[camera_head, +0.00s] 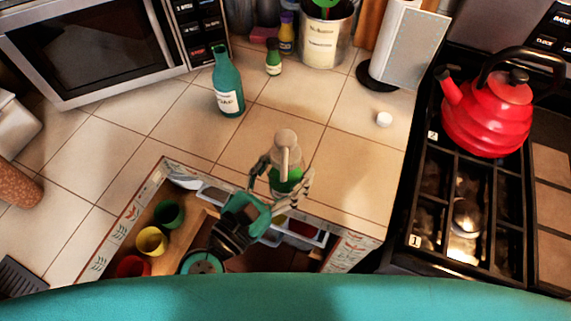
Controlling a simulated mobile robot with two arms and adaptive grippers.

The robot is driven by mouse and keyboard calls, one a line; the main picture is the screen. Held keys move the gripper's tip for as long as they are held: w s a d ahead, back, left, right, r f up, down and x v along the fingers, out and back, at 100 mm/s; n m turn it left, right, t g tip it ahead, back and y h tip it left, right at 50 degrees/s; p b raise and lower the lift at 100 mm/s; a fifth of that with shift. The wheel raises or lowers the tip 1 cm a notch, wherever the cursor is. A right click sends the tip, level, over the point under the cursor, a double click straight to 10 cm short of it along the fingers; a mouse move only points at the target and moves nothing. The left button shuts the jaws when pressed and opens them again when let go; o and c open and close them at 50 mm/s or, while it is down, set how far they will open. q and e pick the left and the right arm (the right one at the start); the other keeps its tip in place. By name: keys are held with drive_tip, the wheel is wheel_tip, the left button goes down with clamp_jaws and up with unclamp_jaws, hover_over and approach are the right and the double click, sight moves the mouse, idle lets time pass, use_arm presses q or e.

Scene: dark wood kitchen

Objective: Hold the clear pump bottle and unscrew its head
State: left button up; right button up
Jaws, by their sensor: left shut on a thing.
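The clear pump bottle (286,180), with green inside, stands upright at the counter's front edge behind the sink. Its beige pump head (286,142) is on top, with the spout pointing toward me. My left gripper (284,172) comes up from over the sink, and its fingers are closed around both sides of the bottle below the head. The gripper partly hides the lower bottle, so I cannot see its base. My right gripper is not in view.
A teal bottle (229,88) stands at the back left, with a small green-capped jar (273,62) beyond it. A small white cap (384,119) lies on the counter to the right. A red kettle (490,112) sits on the stove.

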use_arm(q)
drive_tip(key=shift+f, duration=0.1)
drive_tip(key=shift+f+b, duration=1.7)
drive_tip(key=shift+f, duration=0.6)
